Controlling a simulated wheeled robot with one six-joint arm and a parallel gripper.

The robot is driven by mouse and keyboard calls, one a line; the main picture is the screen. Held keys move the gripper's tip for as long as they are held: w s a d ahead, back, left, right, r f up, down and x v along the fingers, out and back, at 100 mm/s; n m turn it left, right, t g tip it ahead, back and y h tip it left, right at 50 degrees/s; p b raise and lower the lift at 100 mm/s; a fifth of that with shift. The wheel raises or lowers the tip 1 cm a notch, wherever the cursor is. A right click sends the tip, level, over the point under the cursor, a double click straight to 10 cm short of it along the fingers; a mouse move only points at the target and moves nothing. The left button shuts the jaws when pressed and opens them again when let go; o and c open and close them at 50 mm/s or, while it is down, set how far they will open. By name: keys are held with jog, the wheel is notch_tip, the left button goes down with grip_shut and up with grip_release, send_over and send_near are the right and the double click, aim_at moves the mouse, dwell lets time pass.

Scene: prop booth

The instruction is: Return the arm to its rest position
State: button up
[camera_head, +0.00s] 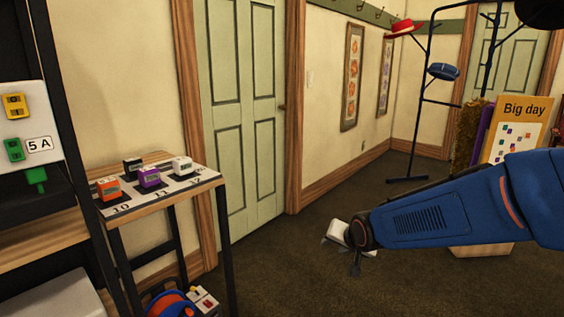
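My blue arm reaches in from the right edge of the head view and points left and slightly down. A pale block-shaped part and small dark finger-like parts show there. They are too small to tell whether the fingers are open or shut, or whether anything is between them. The gripper is apart from the small table at the left.
A small table (170,201) at the left bears orange (109,188), purple (149,177), black (133,168) and white (182,166) blocks. A dark shelf frame (70,130) stands nearer. A hat stand (420,110) and a "Big day" board (519,125) stand behind. Carpet is clear mid-room.

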jog(key=s+d+r+n+g, duration=0.1)
jog(key=s+d, duration=0.3)
jog(key=s, duration=0.6)
jog(key=s+d+r+n+g+h, duration=0.1)
jog(key=s+d, duration=0.3)
jog(key=s, duration=0.6)
jog(key=s+d+r+n+g+h, duration=0.1)
jog(key=s+d, duration=0.4)
jog(key=s, duration=0.6)
jog(key=shift+r+n+g, duration=0.5)
jog(key=shift+r+n, duration=0.1)
jog(key=shift+r, duration=0.15)
